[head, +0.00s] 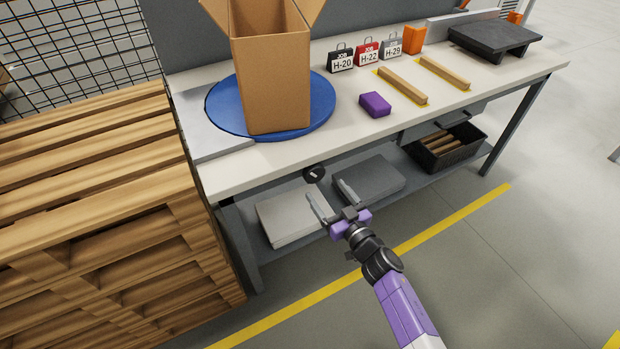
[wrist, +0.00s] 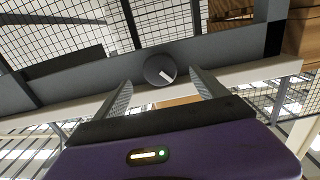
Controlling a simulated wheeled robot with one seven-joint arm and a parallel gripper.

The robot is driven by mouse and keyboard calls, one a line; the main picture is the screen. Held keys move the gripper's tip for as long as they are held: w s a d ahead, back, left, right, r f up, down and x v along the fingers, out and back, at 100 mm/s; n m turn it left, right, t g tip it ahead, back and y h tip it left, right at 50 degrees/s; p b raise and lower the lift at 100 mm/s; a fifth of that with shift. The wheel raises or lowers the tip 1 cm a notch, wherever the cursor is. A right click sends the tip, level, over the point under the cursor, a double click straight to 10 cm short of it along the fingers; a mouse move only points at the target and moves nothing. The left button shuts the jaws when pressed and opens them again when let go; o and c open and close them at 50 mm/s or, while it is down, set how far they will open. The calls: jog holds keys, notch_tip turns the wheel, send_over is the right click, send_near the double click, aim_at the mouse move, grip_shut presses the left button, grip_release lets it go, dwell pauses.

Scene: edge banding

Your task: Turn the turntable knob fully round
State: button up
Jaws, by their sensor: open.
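The turntable knob (head: 314,173) is a dark round knob on the front of the workbench, below the edge of its top. In the wrist view the knob (wrist: 160,70) shows a white mark pointing to the lower right. The blue turntable (head: 322,112) lies on the bench with an open cardboard box (head: 273,85) standing on it. My gripper (head: 328,200) is open and empty, in front of the bench and just short of the knob. In the wrist view the knob appears between the two fingers (wrist: 160,92), with no contact visible.
The bench top (head: 340,140) holds a purple block (head: 375,104), two wooden strips (head: 403,85) and several job tags (head: 367,55). A lower shelf carries flat boxes (head: 292,213) and a black crate (head: 450,150). Stacked wooden pallets (head: 110,240) stand close at left. The floor at right is clear.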

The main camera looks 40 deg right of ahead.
aim_at(317, 177)
jog(key=b+x, duration=0.1)
jog(key=x, duration=0.5)
jog(key=shift+w+d, duration=0.15)
jog(key=shift+w, duration=0.1)
jog(key=c, duration=1.4)
jog(key=shift+o, duration=0.2)
jog(key=n, duration=0.3)
jog(key=shift+n, duration=2.1)
